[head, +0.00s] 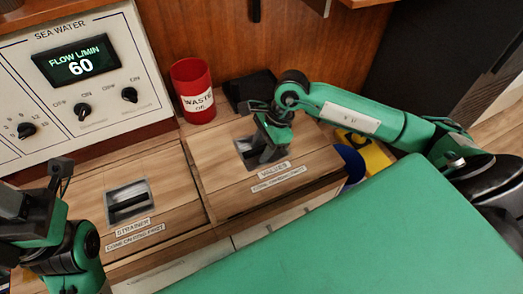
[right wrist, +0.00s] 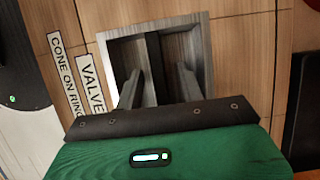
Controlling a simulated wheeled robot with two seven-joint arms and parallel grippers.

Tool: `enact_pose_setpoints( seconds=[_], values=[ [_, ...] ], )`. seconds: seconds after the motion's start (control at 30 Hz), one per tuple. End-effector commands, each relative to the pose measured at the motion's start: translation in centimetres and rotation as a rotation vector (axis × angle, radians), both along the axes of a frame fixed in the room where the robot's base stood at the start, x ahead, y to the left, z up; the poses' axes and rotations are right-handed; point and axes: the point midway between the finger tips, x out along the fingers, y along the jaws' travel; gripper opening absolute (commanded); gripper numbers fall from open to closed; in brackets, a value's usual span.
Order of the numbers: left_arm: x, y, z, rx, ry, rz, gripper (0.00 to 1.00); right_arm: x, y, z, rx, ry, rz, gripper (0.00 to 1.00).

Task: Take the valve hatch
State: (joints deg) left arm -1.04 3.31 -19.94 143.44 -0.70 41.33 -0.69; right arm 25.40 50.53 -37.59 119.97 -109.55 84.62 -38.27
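The valve hatch (head: 215,165) is a wooden lid labelled "VALVES", right of centre in the head view. It has a metal-lined square recess with a dark handle bar (right wrist: 153,60) across it. My right gripper (head: 258,153) reaches down into this recess. In the right wrist view, the two fingers of this gripper (right wrist: 158,82) stand apart, one on each side of the bar, with gaps visible. The hatch lies flat in its place. My left gripper (head: 35,210) is at the left edge in the head view, and its fingers cannot be made out.
A second wooden hatch labelled "STRAINER" (head: 165,190) lies to the left. A red waste can (head: 190,80) and a black box (head: 250,88) stand behind the hatches. A "SEA WATER" panel (head: 110,30) is at the back left. Yellow and blue objects lie right of the valve hatch.

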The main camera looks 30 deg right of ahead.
Motion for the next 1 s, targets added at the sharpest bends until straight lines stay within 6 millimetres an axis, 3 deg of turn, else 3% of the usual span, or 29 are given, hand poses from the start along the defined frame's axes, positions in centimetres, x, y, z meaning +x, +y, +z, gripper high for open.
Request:
enact_pose_setpoints(
  seconds=[0.53,0.73,1.0],
  values=[
    [-0.02,0.03,-0.67,0.000,-0.001,0.001,0.55,0.00,0.00,-0.52,0.000,0.000,0.000,0.38],
    [-0.02,0.03,-0.61,0.000,-0.001,0.001,0.55,-0.01,0.00,-0.47,0.000,0.001,0.000,0.01],
    [-0.01,0.02,-0.63,0.000,0.000,0.001,0.55,-0.01,-0.01,-0.48,0.000,0.001,0.000,0.00]
  ],
)
